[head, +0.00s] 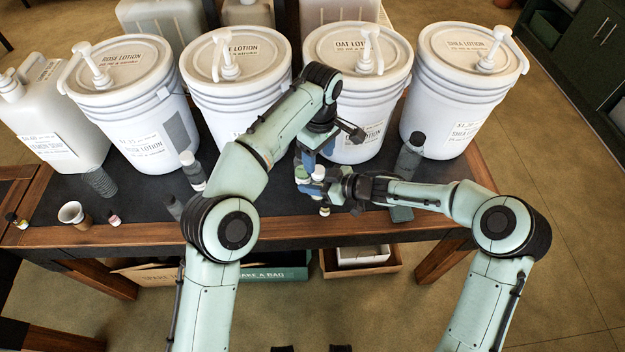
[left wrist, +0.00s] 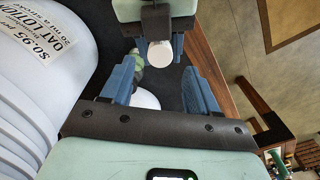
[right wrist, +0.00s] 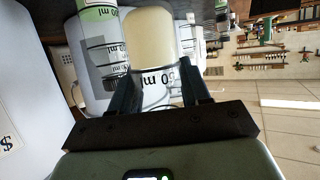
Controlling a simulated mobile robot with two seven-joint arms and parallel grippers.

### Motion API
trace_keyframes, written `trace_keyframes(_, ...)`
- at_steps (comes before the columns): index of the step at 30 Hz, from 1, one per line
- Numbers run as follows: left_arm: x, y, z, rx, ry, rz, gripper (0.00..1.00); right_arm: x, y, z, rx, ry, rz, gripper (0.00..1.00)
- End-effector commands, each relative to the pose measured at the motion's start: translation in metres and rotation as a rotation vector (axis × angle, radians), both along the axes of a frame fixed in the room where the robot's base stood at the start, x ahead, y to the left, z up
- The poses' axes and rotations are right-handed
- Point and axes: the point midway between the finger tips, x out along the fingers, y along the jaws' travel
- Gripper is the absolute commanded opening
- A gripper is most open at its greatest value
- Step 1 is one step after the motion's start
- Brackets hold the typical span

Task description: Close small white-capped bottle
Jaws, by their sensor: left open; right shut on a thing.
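A small bottle with a cream-white rounded top (right wrist: 150,38) and a "50 ml" label stands between the fingers of my right gripper (head: 322,187), which is shut on it. In the left wrist view its white round top (left wrist: 160,46) shows between those fingers. My left gripper (head: 318,154) is open just above and behind it, with blue fingers spread (left wrist: 160,88). A white rounded thing (left wrist: 145,99) shows low between the left fingers, partly hidden by the palm; I cannot tell what it is. A green-topped bottle (left wrist: 138,60) stands close by.
Large lotion buckets with pumps, such as the oat lotion one (head: 355,95), line the table's back. A dark grey bottle (head: 410,158) stands at right, a paper cup (head: 73,213) at left. The wooden table edge (head: 140,234) is near.

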Motion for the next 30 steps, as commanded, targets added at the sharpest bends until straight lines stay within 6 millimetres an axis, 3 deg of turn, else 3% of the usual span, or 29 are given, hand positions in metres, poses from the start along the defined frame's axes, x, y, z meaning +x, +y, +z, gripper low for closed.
trace_keyframes(8, 0.0, 0.0, 0.001, 0.0, 0.0, 0.0, 0.56, 0.0, 0.0, 0.0, 0.001, 0.0, 0.0, 0.0)
trace_keyframes(18, 0.0, -0.001, 0.034, -0.001, -0.001, -0.001, 0.56, 0.0, 0.0, 0.0, 0.001, 0.0, 0.0, 0.0)
trace_keyframes(30, 0.0, 0.0, 0.031, 0.0, 0.0, 0.0, 0.56, 0.0, 0.0, 0.0, 0.001, 0.0, 0.0, 0.0)
